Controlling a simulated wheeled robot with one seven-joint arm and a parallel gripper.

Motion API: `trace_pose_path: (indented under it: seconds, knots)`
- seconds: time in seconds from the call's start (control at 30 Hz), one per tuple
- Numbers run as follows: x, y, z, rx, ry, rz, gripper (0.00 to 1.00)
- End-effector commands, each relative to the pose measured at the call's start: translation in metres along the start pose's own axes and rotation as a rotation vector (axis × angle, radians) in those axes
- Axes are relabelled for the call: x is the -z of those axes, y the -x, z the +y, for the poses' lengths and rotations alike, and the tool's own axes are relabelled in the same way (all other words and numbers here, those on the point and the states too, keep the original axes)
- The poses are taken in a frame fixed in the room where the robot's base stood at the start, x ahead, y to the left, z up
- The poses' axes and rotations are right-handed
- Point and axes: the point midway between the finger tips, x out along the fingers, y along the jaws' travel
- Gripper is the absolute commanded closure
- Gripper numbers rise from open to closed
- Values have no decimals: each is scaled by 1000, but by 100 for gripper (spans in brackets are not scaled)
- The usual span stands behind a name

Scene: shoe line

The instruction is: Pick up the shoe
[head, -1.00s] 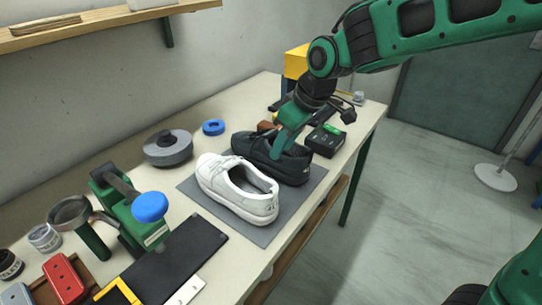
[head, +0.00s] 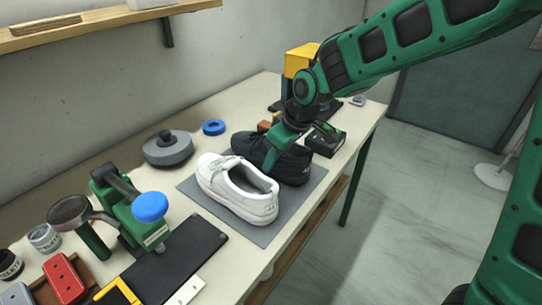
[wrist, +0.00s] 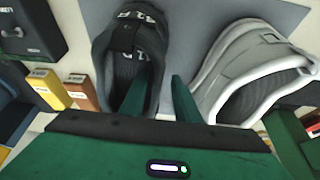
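A black shoe (head: 293,168) and a white shoe (head: 237,190) stand side by side on a grey mat. The wrist view shows the black shoe (wrist: 124,28) at left and the white shoe (wrist: 262,60) at right. My gripper (head: 270,166) points down at the black shoe's side nearest the white one. In the wrist view my gripper (wrist: 161,90) is open. Its left finger shows over the black shoe's opening and its right finger over the gap between the shoes. The black shoe's side wall lies between them; I cannot tell whether they touch it.
The grey mat (head: 262,236) lies on a cream workbench (head: 115,180). A black box (head: 326,141) is close beyond the black shoe. A grey round tin (head: 168,149) and a blue ring (head: 213,127) stand behind. A green clamp-like tool (head: 128,212) is at left.

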Motion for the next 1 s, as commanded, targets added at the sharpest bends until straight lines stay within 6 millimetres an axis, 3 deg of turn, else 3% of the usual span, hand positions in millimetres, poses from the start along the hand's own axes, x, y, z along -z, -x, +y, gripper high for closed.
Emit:
trace_pose_path:
  seconds: [0.77,0.9,1.0]
  knots:
    - [-2,-4,0,0,0,0,71]
    - [-2,-4,0,0,1,0,100]
    - [-2,-4,0,0,0,0,100]
